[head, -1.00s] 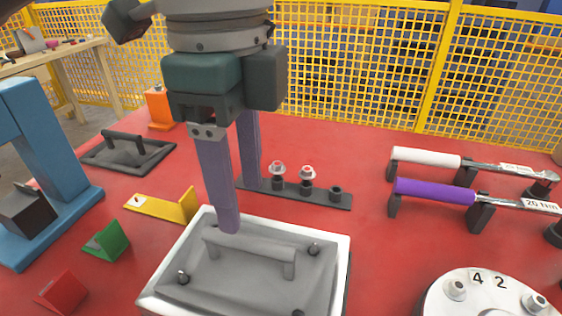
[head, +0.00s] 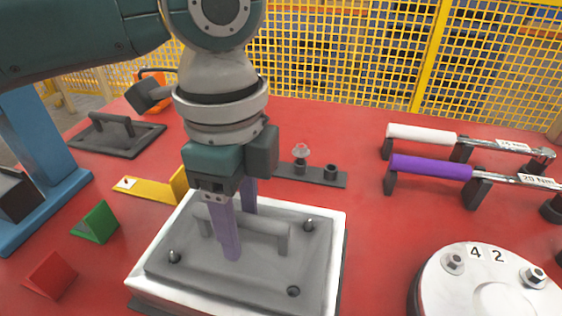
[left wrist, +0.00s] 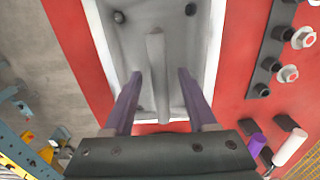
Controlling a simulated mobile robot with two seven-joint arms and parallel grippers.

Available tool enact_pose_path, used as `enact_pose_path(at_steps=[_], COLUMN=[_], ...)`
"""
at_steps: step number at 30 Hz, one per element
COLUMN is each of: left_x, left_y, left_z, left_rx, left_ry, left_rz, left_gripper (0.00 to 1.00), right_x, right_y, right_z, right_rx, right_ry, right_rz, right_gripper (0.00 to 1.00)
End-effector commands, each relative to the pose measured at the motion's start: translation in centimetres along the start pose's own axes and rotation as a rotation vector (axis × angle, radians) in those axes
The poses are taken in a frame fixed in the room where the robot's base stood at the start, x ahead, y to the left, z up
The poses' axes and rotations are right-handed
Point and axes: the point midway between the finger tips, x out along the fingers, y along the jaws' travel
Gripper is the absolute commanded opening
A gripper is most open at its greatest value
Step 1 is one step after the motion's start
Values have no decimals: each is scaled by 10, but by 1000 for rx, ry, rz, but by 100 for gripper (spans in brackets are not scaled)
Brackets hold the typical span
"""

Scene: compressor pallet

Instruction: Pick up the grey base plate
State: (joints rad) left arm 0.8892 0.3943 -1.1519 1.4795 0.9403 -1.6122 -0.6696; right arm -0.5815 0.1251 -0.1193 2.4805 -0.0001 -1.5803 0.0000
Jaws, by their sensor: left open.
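The grey base plate (head: 190,268) lies flat in a white-rimmed tray (head: 338,262) at the front middle of the table. It has a raised bar handle (head: 268,226), two upright pins and a hole. My left gripper (head: 241,226) is open and points down over the handle, one purple finger in front of it and the other behind. In the left wrist view the handle (left wrist: 157,70) runs between the two open fingers (left wrist: 158,78), with a gap on each side. I cannot tell how far below the bar the fingertips reach. My right gripper is not in view.
A dark plate with a handle (head: 118,140) lies at back left. A yellow bracket (head: 148,190), green block (head: 95,222) and red block (head: 50,275) sit left. A bolt rack (head: 318,175), torque wrenches (head: 432,167) and a round white part (head: 490,290) stand right.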

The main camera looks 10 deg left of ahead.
Motion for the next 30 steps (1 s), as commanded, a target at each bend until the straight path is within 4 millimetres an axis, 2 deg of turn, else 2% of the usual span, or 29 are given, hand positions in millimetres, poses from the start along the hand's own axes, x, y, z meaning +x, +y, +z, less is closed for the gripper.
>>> enact_pose_path(at_steps=[2,17,30], left_x=[0,-1,-1], left_y=[0,0,0], left_z=[0,0,0], left_rx=[0,-1,-1], left_ry=[0,0,0], left_rz=[0,0,0], left_gripper=[56,0,0], right_x=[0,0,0], right_y=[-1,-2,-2], right_z=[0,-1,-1], right_rx=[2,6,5], right_ry=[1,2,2], right_rz=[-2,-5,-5], right_gripper=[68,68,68])
